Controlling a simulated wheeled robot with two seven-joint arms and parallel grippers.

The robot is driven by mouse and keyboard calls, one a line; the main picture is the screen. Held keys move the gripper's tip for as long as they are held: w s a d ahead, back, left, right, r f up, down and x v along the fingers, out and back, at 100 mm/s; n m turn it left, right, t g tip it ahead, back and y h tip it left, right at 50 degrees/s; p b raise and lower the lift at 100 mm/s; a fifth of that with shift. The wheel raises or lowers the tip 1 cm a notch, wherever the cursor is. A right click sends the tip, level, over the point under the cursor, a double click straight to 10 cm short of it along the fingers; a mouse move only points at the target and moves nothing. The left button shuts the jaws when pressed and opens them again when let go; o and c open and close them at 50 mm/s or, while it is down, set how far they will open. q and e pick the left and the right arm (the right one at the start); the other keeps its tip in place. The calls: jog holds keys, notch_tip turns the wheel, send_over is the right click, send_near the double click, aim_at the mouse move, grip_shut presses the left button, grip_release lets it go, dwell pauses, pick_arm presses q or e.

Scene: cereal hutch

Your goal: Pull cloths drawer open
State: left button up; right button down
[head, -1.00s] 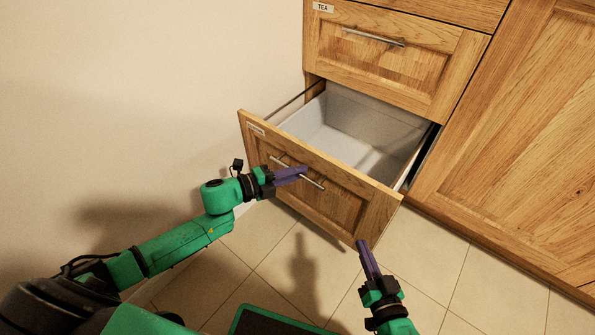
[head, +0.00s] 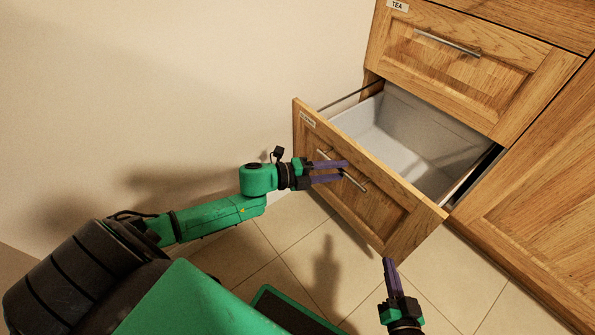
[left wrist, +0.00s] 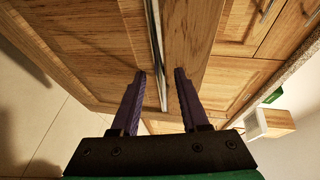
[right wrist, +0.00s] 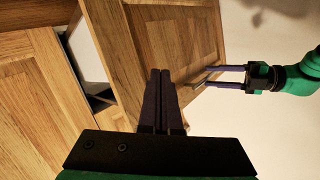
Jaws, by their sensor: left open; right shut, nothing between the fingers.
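The lower wooden drawer (head: 400,232) with a small label on its front stands pulled out, its pale grey inside (head: 400,135) empty where visible. The label is too small to read. My left gripper (head: 347,171) is open at the drawer's metal bar handle (head: 357,183). In the left wrist view the handle (left wrist: 156,50) runs between the two spread fingers (left wrist: 160,75), which are not closed on it. My right gripper (head: 388,262) is shut and empty, in front of the drawer's right end and apart from it. Its fingers (right wrist: 160,75) lie together in the right wrist view.
A closed drawer labelled TEA (head: 470,60) is above, with its own bar handle (head: 447,43). A wood cabinet panel (head: 535,190) stands to the right. A plain wall (head: 180,80) is at the left. Tiled floor (head: 300,235) lies below the open drawer.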

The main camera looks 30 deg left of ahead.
pick_arm(q)
jog(key=shift+p+v, duration=0.4)
jog(key=shift+v, duration=0.65)
jog(key=shift+p+v, duration=0.45)
jog(key=shift+v, duration=0.7)
pick_arm(e)
jog(key=s+f+g, duration=0.2)
jog(key=s+f, duration=0.2)
jog(key=s, duration=0.1)
pick_arm(q)
jog(key=p+v, duration=0.3)
jog(key=v, duration=0.5)
jog(key=shift+a+r, duration=0.15)
jog(key=shift+r, duration=0.05)
pick_arm(e)
jog(key=shift+g, duration=0.3)
jog(key=r, duration=0.2)
jog(key=w+r, duration=0.1)
jog(key=r, duration=0.2)
jog(key=shift+w+r, duration=0.1)
jog(key=shift+r, duration=0.05)
pick_arm(q)
jog(key=shift+s, duration=0.1)
